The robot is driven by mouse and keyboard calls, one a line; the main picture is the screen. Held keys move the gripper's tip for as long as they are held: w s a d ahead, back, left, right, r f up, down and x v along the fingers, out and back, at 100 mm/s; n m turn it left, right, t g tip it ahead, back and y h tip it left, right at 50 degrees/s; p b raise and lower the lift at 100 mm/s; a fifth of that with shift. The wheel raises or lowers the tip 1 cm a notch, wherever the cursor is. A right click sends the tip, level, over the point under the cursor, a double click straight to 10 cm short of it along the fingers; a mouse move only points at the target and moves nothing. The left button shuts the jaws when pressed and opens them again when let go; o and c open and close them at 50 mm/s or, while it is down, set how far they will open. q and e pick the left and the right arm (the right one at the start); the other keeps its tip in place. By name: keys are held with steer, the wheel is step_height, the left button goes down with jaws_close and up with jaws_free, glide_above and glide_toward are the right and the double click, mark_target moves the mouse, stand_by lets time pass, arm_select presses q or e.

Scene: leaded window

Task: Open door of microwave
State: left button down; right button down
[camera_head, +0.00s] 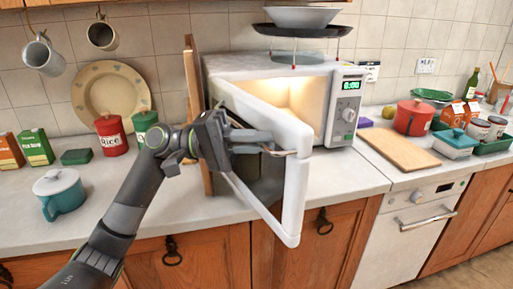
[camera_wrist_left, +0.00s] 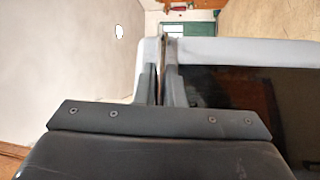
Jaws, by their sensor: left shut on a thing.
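The microwave (camera_head: 221,66) is white and stands on the counter against the tiled wall. Its door (camera_head: 292,205) is swung partly open toward the room, and the lit cavity (camera_head: 300,95) shows behind it. The green display reads on the panel (camera_head: 347,104) at its right. My left gripper (camera_head: 290,148) reaches in from the left and is shut on the door's edge near the top. In the left wrist view the fingers (camera_wrist_left: 161,85) close on the pale door frame (camera_wrist_left: 240,50), with the dark door glass beside it. My right gripper is not in view.
A wooden board (camera_head: 191,110) stands upright at the microwave's left. A cutting board (camera_head: 396,148) and a red pot (camera_head: 411,116) are at the right. A rack with a bowl (camera_head: 300,17) sits above.

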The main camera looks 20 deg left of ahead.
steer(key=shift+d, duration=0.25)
arm_select(q)
steer(key=c, duration=1.5)
jaws_free()
steer(key=shift+w, duration=0.1)
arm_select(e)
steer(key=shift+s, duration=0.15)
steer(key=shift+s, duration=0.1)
